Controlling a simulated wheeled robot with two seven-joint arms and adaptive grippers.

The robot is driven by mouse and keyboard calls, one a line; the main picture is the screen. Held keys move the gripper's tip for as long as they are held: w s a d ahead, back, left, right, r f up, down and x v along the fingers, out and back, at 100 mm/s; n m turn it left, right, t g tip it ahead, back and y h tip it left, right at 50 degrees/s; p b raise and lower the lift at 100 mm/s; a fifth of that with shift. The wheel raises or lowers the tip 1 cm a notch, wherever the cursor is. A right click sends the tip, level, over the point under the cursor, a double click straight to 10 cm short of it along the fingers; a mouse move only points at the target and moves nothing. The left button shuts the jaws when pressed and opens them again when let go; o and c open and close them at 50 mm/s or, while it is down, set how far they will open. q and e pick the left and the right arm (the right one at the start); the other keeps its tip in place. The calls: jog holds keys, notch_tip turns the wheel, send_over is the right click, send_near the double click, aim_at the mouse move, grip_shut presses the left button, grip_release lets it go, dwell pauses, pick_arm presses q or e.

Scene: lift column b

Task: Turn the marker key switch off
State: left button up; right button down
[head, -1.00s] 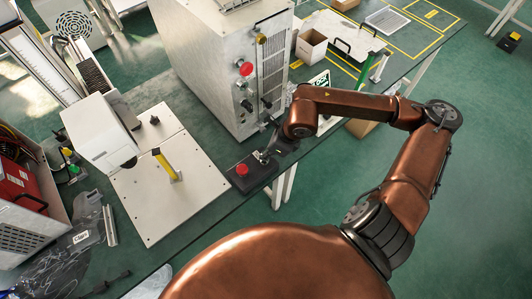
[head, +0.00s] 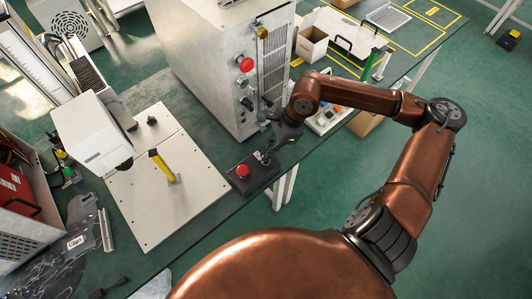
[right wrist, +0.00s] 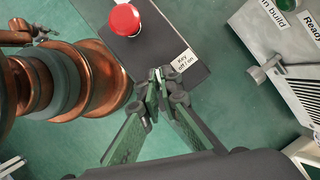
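The marker key switch is on a black box (head: 262,178) at the table edge, next to a red button (head: 241,171). In the right wrist view the box (right wrist: 183,52) bears a "Key off / on" label (right wrist: 184,60) and the red button (right wrist: 125,19). My right gripper (head: 265,153) is at the key end of the box. In the right wrist view its green-padded fingers (right wrist: 160,84) converge at the tips, with a small silvery part, seemingly the key, between them. The fingertips hide most of the key, so its angle is unclear. My left gripper is not in view.
A grey cabinet (head: 205,65) with knobs and a red button stands just behind the box. A pale plate (head: 150,205) with a yellow handle (head: 161,165) lies to the left. An open cardboard box (head: 311,44) stands at the back. Open floor lies to the right.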

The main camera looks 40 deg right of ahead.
pick_arm(q)
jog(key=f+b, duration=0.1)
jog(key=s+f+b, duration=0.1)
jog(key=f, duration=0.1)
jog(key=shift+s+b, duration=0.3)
jog(key=shift+b, duration=0.1)
pick_arm(e)
jog(key=n+g, duration=0.1)
jog(key=n, duration=0.3)
jog(key=shift+w+n+g, duration=0.2)
jog(key=shift+n+g, duration=0.2)
jog(key=c, duration=2.2)
grip_release()
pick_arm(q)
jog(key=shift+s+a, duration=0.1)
pick_arm(e)
jog(key=shift+o, duration=0.2)
jog(key=v, duration=1.2)
jog(key=shift+d, duration=0.2)
